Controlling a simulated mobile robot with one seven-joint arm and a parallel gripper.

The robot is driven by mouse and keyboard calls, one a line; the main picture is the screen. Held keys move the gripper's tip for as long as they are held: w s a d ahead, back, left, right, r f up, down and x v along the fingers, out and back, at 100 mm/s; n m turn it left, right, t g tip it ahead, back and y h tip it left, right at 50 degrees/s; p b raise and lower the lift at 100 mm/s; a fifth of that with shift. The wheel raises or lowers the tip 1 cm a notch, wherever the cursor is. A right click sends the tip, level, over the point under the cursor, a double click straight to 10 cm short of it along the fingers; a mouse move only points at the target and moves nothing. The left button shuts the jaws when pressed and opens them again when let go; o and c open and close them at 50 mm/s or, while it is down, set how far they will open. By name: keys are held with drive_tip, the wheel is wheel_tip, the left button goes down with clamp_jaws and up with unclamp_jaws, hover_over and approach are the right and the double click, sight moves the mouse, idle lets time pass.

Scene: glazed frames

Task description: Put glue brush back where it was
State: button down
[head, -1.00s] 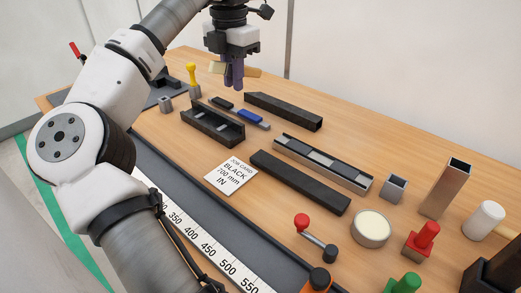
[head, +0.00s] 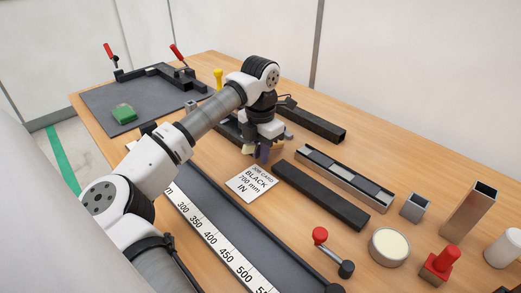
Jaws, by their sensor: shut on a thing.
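My gripper (head: 263,156) is shut on a small tan piece, likely the glue brush (head: 248,149), which sticks out to the left of the purplish fingers. Most of it is hidden by the fingers, so I cannot tell its bristle end. The gripper is over the middle of the table, just behind the job card (head: 252,183); I cannot tell its exact height. A round pot with a cream top (head: 390,246) stands at the right front. A small open square grey cup (head: 416,207) and a taller open square tube (head: 470,207) stand behind it.
A dark channel (head: 228,130) is partly hidden behind my arm. Black bars (head: 320,195) and a metal channel (head: 343,178) lie to the right. A grey mat (head: 95,98) lies far left.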

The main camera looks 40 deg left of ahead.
drive_tip(key=shift+f, duration=0.3)
drive_tip(key=c, duration=1.6)
unclamp_jaws()
drive_tip(key=shift+c, duration=0.2)
drive_tip(key=shift+r, duration=0.1)
